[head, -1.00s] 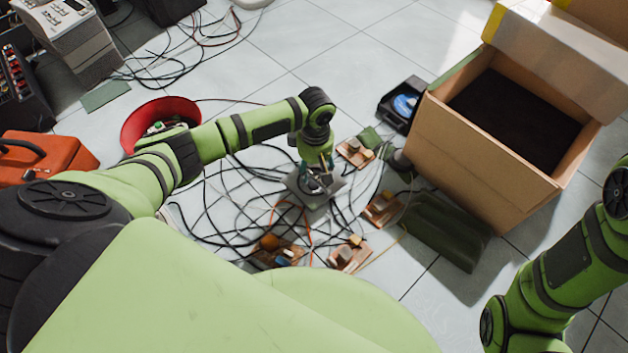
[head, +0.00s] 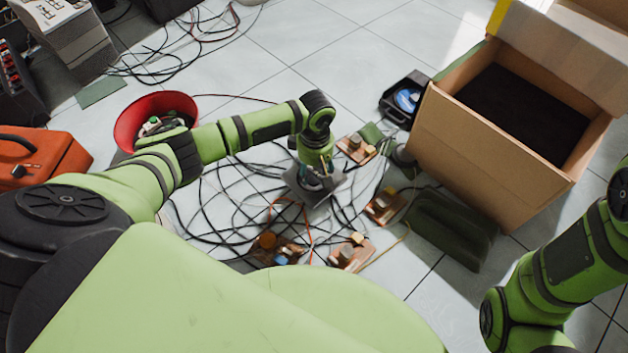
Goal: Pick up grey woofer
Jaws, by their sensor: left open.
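The grey woofer (head: 326,190) lies on the floor among black cables, a square grey plate with a round dark cone. My left gripper (head: 312,180) points down right over its middle and hides part of the cone. The gripper is open. Whether its fingers touch the woofer cannot be made out. My right arm shows at the lower right, but its gripper is outside the view.
Small circuit boards (head: 382,207) and tangled cables (head: 215,200) surround the woofer. A cardboard box (head: 480,150) with a dark inside stands at the right, a dark green bag (head: 450,228) before it. A red bowl (head: 130,120) and orange case (head: 62,150) are left.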

